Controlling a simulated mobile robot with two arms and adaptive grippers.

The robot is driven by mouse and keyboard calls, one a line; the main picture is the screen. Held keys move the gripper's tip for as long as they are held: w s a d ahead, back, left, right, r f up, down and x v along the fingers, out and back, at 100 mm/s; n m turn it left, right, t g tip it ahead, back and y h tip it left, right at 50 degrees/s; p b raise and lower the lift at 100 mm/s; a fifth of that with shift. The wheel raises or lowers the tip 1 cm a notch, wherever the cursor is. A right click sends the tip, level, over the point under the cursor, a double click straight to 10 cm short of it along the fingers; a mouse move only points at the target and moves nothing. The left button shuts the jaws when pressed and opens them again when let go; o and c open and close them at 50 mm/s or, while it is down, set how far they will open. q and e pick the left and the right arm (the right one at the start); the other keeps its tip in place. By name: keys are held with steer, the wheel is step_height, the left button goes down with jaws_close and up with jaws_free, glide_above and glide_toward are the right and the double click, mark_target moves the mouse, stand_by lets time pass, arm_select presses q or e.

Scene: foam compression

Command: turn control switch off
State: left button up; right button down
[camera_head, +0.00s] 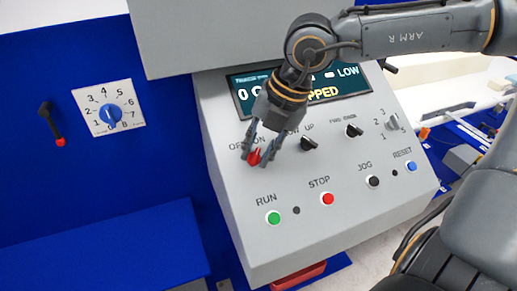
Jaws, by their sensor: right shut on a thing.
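The control switch (254,157) is a red knob under the OFF/ON label on the sloped grey control panel (350,216). My right gripper (257,158) reaches down from above and is shut on this red knob, with its dark fingers on both sides of it. The fingers and wrist hide part of the knob and part of the label, so I cannot tell exactly which way the knob points. The display (345,82) above is partly covered by my arm; "LOW" and "PPED" can be read. My left gripper is not in view.
Other knobs (309,143) sit right of the red one. Below are the green RUN button (273,218), red STOP button (327,198), black JOG button (373,181) and blue RESET button (411,166). A blue numbered dial (111,114) and a red-tipped lever (51,125) are at left.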

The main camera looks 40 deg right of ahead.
steer(key=n+g+h+b, duration=0.1)
steer(key=n+b, duration=0.2)
steer(key=shift+w+a+f+b, duration=0.1)
steer(key=shift+w+f+b, duration=0.05)
steer(key=shift+b, duration=0.2)
steer(key=n+h+b, duration=0.1)
steer(key=n, duration=0.1)
steer(key=n+h+b, duration=0.1)
steer(key=n+b, duration=0.1)
steer(key=n, duration=0.1)
steer(key=shift+a+g+b, duration=0.2)
steer(key=shift+g+b, duration=0.1)
steer(key=shift+g, duration=0.1)
steer(key=n+h+b, duration=0.1)
steer(key=n, duration=0.2)
steer(key=shift+a+h+b, duration=0.15)
steer(key=shift+h+b, duration=0.2)
steer(key=shift+h, duration=0.05)
steer(key=shift+a+n+h+b, duration=0.1)
steer(key=shift+n+h+b, duration=0.45)
steer(key=shift+n, duration=0.85)
steer(key=shift+r+t, duration=0.2)
steer(key=shift+t, duration=0.1)
steer(key=c, duration=1.4)
jaws_free()
steer(key=shift+c, duration=0.2)
